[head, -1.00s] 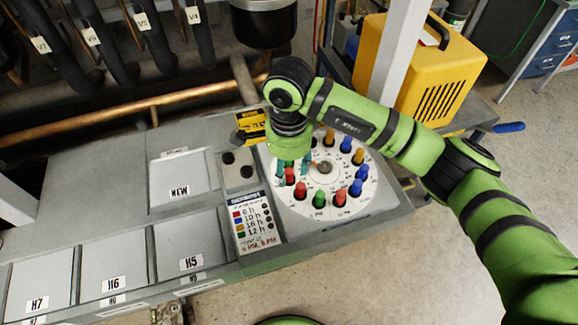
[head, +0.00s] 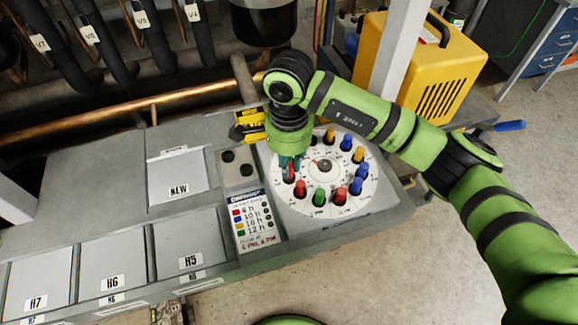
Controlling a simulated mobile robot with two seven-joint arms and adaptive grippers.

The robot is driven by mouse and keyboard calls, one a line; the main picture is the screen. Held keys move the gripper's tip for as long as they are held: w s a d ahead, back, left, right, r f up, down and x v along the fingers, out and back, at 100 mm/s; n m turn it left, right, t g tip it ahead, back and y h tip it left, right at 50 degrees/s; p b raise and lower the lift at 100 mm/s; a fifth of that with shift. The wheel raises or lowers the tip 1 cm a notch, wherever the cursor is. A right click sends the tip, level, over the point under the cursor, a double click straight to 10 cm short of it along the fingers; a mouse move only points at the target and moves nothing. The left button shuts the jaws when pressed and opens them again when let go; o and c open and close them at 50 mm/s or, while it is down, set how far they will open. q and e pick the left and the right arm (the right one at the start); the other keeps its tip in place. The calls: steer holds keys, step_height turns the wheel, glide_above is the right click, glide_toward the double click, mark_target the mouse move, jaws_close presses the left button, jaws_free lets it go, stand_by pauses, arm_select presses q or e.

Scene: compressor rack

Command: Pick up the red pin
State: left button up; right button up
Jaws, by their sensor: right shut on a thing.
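My right gripper (head: 289,163) points down at the left side of a round white dial plate (head: 287,203), its teal fingers close together. It is shut on a red pin (head: 289,174), whose top is partly hidden by the fingers. I cannot tell whether the pin is clear of the plate. Another red pin (head: 300,189) stands just in front of it, and a third red pin (head: 340,196) stands at the front right of the dial. My left gripper is not in view.
Green (head: 319,197), blue (head: 355,187) and yellow (head: 358,155) pins stand around the dial close to the gripper. A label card (head: 254,222) lies to the left. A yellow tool (head: 249,124) lies behind the gripper. A white post (head: 400,50) rises behind my right arm.

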step_height(320, 180, up, 3)
steer(key=shift+w+f+b, duration=0.1)
steer(key=shift+f+b, duration=0.05)
steer(key=shift+b, duration=0.8)
steer(key=s+d+r+b, duration=0.3)
steer(key=s+d+r, duration=0.3)
steer(key=d, duration=0.4)
steer(key=shift+s+r+b, duration=0.15)
steer(key=shift+r+b, duration=0.2)
steer(key=shift+r, duration=0.25)
